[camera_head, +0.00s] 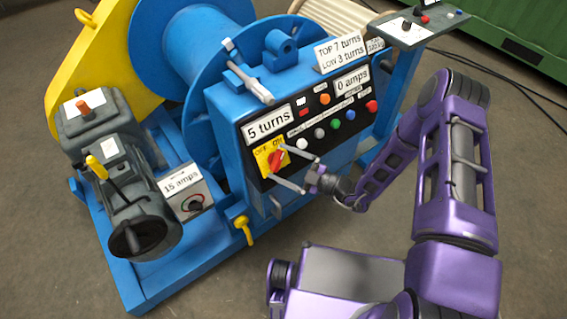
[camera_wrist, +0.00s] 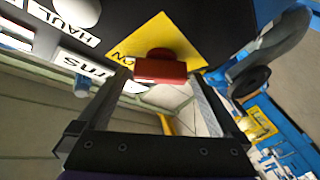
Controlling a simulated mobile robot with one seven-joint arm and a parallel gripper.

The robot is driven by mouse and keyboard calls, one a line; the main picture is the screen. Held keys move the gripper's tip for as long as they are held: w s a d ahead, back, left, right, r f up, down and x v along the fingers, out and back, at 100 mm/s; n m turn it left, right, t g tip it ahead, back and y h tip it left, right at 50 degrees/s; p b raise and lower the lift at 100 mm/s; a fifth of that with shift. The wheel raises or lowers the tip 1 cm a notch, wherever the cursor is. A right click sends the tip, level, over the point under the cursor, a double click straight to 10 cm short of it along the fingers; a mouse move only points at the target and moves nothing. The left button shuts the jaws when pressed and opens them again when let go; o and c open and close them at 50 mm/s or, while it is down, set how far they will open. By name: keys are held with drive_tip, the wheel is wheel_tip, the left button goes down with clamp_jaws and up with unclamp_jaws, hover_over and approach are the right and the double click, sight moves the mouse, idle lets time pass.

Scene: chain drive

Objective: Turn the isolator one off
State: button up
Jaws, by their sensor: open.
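The isolator is a red knob (camera_head: 276,160) on a yellow plate (camera_head: 262,150) marked OFF and ON, at the lower left of the black control panel. Its handle tilts up to the right, towards the ON lettering. My gripper (camera_head: 279,163) is open, with one finger above right of the knob and the other below it. In the wrist view, the red knob (camera_wrist: 160,71) stands between and just beyond my two fingertips (camera_wrist: 158,78), with the yellow plate (camera_wrist: 157,42) behind it. A gap shows on each side, and I see no contact.
The black panel (camera_head: 303,145) also carries several coloured buttons and signs reading "5 turns" and "0 amps". A yellow-handled lever (camera_head: 243,226) stands below left. A box with a dial (camera_head: 186,190) reads "15 amps". The floor in front is clear.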

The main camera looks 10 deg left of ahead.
drive_tip(key=c, duration=1.2)
drive_tip(key=n+g, duration=0.1)
drive_tip(key=n+g+h+p, duration=0.1)
drive_tip(key=n, duration=0.3)
drive_tip(key=shift+w+r+g+h+p, duration=0.2)
drive_tip(key=shift+r+g+h+p, duration=0.1)
drive_tip(key=shift+g+p, duration=0.1)
drive_tip(key=n+g+h+p, duration=0.1)
drive_tip(key=n, duration=0.1)
drive_tip(key=n+h+p, duration=0.1)
drive_tip(key=n, duration=0.2)
drive_tip(key=shift+r+g, duration=0.15)
drive_tip(key=shift+g, duration=0.25)
drive_tip(key=n+h+p, duration=0.1)
drive_tip(key=n+h, duration=0.1)
drive_tip(key=n, duration=0.1)
drive_tip(key=shift+n+h+p, duration=0.4)
drive_tip(key=shift+a+n+h, duration=0.15)
drive_tip(key=shift+n+h, duration=1.05)
drive_tip(key=shift+n, duration=0.4)
